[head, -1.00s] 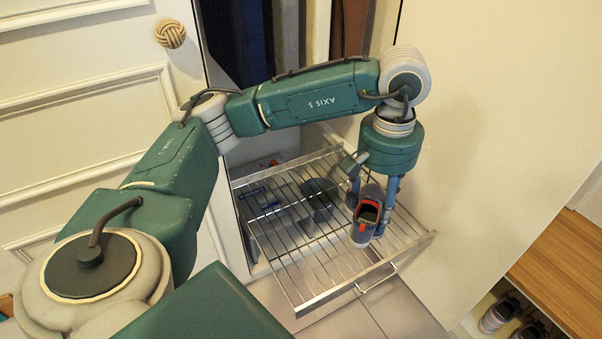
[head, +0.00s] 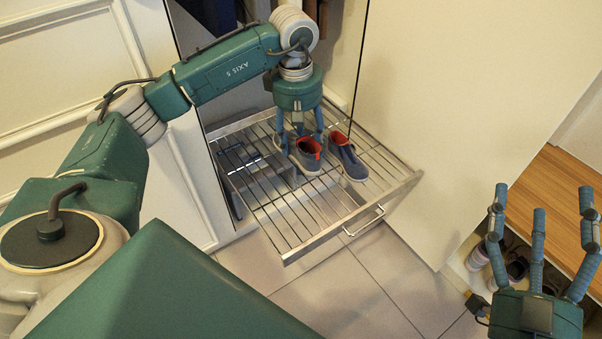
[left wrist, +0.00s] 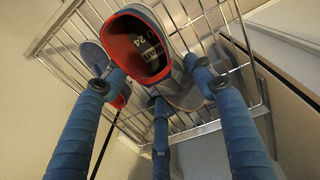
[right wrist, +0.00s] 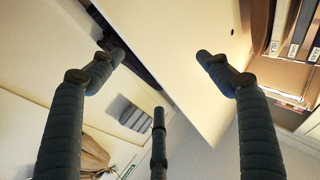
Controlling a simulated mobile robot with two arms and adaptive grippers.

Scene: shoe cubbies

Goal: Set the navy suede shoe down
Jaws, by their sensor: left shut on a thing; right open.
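The navy suede shoe (head: 307,160), with a red-orange lining, is between the fingers of my left gripper (head: 302,146), which is shut on it. It is at the wire rack (head: 290,215), opening up; I cannot tell whether its sole touches the wires. In the left wrist view the shoe (left wrist: 150,45) fills the space between the fingers, its insole label visible. A matching shoe (head: 347,160) stands on the rack just right of it, and shows partly behind a finger in the left wrist view (left wrist: 93,55). My right gripper (head: 541,200) is open and empty, off to the right.
The pulled-out rack has a front handle (head: 364,221) and bare wires left and in front of the shoes. A pale cabinet panel (head: 450,110) stands right of it. A wooden-topped bench (head: 565,215) with shoes below is at the right.

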